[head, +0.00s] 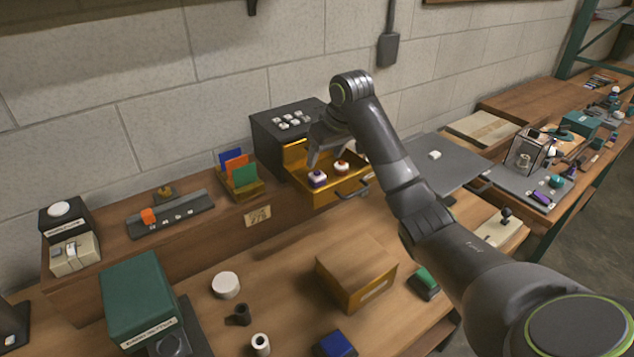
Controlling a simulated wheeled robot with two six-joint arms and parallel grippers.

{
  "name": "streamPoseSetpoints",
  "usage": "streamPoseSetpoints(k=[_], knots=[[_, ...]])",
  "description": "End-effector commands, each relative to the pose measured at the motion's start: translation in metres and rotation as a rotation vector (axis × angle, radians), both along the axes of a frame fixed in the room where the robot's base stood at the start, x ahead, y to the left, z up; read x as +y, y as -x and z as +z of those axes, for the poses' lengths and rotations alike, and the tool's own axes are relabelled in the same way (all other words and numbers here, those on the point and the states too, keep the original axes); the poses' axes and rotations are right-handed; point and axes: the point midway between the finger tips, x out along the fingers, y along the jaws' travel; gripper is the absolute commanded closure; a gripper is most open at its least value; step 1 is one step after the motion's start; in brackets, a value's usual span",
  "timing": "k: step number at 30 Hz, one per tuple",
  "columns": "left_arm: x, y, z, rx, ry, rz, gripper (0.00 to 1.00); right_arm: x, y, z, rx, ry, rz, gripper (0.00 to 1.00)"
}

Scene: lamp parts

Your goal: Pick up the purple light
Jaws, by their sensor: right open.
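A small light with a purple body and white top (317,179) sits in the open yellow drawer (324,198) of a dark cabinet. A similar light with a red-orange part (341,168) sits beside it to the right. My right gripper (337,157) is open and empty, pointing down over the drawer, with its fingers close above the two lights. I cannot tell its exact height over them. A purple piece (542,198) also lies on the grey mat at the far right. My left gripper is not in view.
The dark cabinet (270,135) has several white buttons on top. A holder with coloured cards (240,172) stands left of the drawer. A wooden box (355,270), green box (140,295) and white disc (225,285) are on the lower bench. A grey panel (435,172) lies right.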

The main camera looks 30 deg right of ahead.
Motion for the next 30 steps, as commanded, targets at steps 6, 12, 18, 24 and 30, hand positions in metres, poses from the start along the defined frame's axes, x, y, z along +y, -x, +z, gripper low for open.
streamPoseSetpoints(k=[6,12,18,24,30], knots=[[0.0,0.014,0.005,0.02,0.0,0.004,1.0,0.001,-0.008,-0.018,0.0,0.0,0.0,0.4],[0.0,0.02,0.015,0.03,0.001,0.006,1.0,0.003,-0.018,-0.034,0.003,-0.002,0.0,0.4],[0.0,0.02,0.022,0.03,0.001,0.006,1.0,0.003,-0.029,-0.059,0.002,-0.001,-0.001,0.4],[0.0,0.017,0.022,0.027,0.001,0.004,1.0,0.003,-0.032,-0.066,-0.001,0.001,0.001,0.4],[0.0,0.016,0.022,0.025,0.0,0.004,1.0,0.003,-0.031,-0.065,-0.001,0.0,0.001,0.5]])
